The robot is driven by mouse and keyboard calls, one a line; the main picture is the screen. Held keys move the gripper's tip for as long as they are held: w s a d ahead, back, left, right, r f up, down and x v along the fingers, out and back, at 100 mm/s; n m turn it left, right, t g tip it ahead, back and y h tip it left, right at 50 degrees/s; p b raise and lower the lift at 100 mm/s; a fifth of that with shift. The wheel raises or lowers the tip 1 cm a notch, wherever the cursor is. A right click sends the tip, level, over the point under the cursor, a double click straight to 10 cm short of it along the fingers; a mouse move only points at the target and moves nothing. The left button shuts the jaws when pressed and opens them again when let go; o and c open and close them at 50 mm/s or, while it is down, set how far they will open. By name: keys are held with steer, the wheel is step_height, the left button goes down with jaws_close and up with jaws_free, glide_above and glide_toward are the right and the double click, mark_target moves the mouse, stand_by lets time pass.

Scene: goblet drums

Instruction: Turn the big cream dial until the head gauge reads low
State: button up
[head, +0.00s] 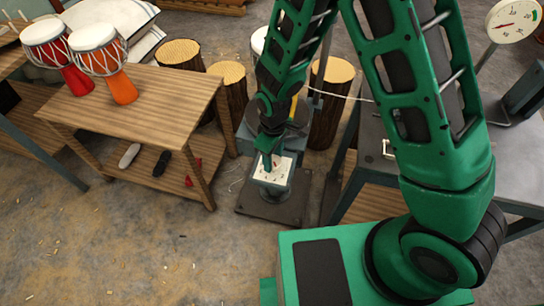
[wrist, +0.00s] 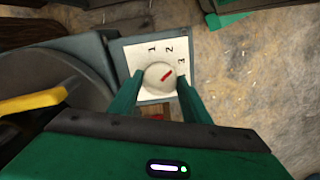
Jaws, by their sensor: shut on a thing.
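The cream dial (wrist: 153,82) is a round knob with a red mark, on a white plate (wrist: 131,58) numbered 1, 2, 3. In the wrist view its mark points up and right, roughly between 2 and 3. My gripper (wrist: 160,80) is shut on the dial, one green finger on each side. In the head view the plate (head: 283,178) shows below my gripper (head: 267,162), which partly hides the dial. The round gauge (head: 525,22) at the top right has a cream face and a red needle lying nearly level; its lettering is too small to read.
A wooden bench (head: 165,97) at the left carries two goblet drums, red (head: 45,38) and orange (head: 100,55). Several log stumps (head: 180,53) stand behind. A grey metal table (head: 510,160) is at the right. Open floor (head: 130,240) lies at the lower left.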

mark_target(274, 159)
steer(key=shift+w+d+m, duration=0.1)
steer(key=shift+w+m, duration=0.05)
steer(key=shift+m, duration=0.7)
steer(key=shift+w+m, duration=0.15)
steer(key=shift+m, duration=0.7)
steer(key=shift+r, duration=0.1)
steer(key=o, duration=1)
steer(key=shift+o, duration=0.2)
steer(key=shift+s, duration=0.1)
steer(key=shift+r, duration=0.3)
step_height(274, 159, up, 10)
